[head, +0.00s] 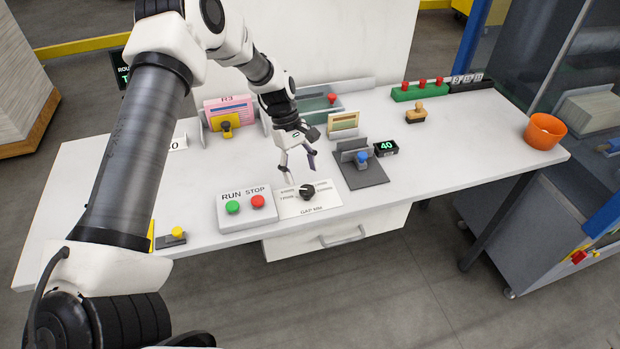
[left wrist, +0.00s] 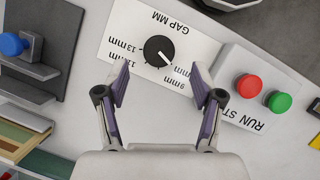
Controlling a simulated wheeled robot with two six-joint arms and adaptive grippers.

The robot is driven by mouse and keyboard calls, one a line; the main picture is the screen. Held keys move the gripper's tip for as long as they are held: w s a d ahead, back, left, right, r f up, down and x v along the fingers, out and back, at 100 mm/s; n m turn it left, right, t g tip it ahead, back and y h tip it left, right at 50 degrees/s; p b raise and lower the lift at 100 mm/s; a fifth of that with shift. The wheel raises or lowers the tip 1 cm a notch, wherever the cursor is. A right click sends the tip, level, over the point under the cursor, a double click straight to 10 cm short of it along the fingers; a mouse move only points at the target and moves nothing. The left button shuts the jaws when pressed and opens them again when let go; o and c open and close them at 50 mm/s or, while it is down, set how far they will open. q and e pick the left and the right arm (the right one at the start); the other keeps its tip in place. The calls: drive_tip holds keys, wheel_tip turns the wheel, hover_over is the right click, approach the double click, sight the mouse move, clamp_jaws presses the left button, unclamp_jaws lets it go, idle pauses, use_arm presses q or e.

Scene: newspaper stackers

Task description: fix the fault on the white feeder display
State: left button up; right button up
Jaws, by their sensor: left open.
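My left gripper (head: 298,166) is open and empty, pointing down just above the black gap knob (head: 306,191). In the left wrist view the open fingers (left wrist: 160,82) stand on either side of the area just short of the knob (left wrist: 159,50), apart from it. The knob sits on a white plate (head: 322,204) marked GAP MM with several millimetre settings; its white pointer line points toward the 9 mm side. A dark display with green text (head: 122,72) shows at the left, mostly hidden by my left arm. A small dark display reads 40 (head: 386,146). I cannot tell which display is the white feeder's.
A RUN STOP box (head: 246,208) with green and red buttons adjoins the gap plate. A grey fixture with a blue knob (head: 361,158) stands to its right.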

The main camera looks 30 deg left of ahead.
sight(307, 187)
use_arm(q)
drive_tip(key=x, duration=0.4)
drive_tip(key=shift+f+p, duration=0.2)
drive_tip(key=shift+p, duration=0.15)
drive_tip(key=shift+w+f, duration=0.3)
drive_tip(key=shift+f, duration=0.05)
drive_tip(key=shift+s+r, duration=0.1)
drive_tip(key=shift+s, duration=0.05)
drive_tip(key=shift+s+r, duration=0.1)
drive_tip(key=shift+s, duration=0.05)
drive_tip(key=c, duration=0.9)
drive_tip(key=shift+c, duration=1.1)
